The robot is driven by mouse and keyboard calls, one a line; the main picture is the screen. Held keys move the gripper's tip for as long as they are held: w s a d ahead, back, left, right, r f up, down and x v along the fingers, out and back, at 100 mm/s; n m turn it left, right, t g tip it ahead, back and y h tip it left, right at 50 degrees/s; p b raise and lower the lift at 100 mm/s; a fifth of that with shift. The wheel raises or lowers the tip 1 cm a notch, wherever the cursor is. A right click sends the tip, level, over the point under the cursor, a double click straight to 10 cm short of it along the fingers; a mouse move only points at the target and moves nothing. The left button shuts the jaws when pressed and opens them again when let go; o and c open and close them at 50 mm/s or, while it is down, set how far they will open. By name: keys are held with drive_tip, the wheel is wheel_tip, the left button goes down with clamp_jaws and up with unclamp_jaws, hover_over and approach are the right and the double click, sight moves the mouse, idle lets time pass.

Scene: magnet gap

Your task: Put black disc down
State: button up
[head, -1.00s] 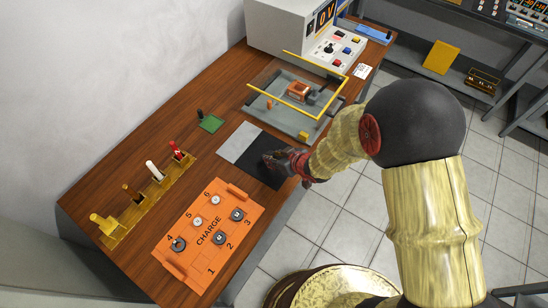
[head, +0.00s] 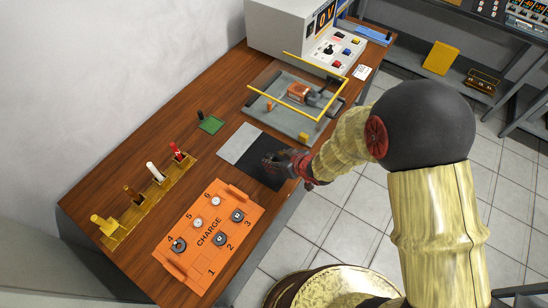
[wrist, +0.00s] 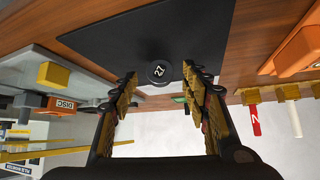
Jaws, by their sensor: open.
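The black disc (wrist: 158,73), with a white number on top, lies flat on the black part of the two-tone mat (wrist: 110,38) in the wrist view. My gripper (wrist: 160,79) is open, with one finger on each side of the disc and visible gaps between. In the head view my gripper (head: 274,160) is over the black part of the mat (head: 262,173), and the disc there is hidden or too dark to make out.
An orange CHARGE tray (head: 190,264) with several discs stands in front. A yellow rack (head: 150,205) with upright tools is at left. A green pad (head: 211,124) and a yellow-framed apparatus (head: 280,110) are behind the mat. A grey console (head: 285,28) stands at the back.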

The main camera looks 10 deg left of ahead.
drive_tip(key=p+v, duration=0.3)
drive_tip(key=v, duration=0.8)
drive_tip(key=w+d+r+m+t+h, duration=0.1)
drive_tip(key=w+d+r+h, duration=0.15)
drive_tip(key=d+r, duration=0.25)
drive_tip(key=w+d+r+m+t+h, duration=0.1)
drive_tip(key=w+d+r+m, duration=0.15)
drive_tip(key=d+r, duration=0.25)
drive_tip(key=s+d+r+m+h, duration=0.2)
drive_tip(key=d+r+m+h, duration=0.1)
drive_tip(key=d+r, duration=0.65)
drive_tip(key=s+d+r+m, duration=0.1)
drive_tip(key=s+r, duration=0.2)
drive_tip(key=s, duration=0.3)
drive_tip(key=s+d+r+m+g, duration=0.1)
drive_tip(key=s+r, duration=0.2)
drive_tip(key=s, duration=0.3)
drive_tip(key=s+d+r+m+g, duration=0.1)
drive_tip(key=s+r, duration=0.2)
drive_tip(key=s, duration=0.3)
drive_tip(key=shift+s+d+r+m, duration=0.25)
drive_tip(key=shift+s+r+m, duration=0.05)
drive_tip(key=shift+m, duration=0.05)
drive_tip(key=shift+f+h, duration=0.1)
drive_tip(key=shift+h, duration=0.15)
drive_tip(key=shift+f+b, duration=0.4)
drive_tip(key=shift+f, duration=0.05)
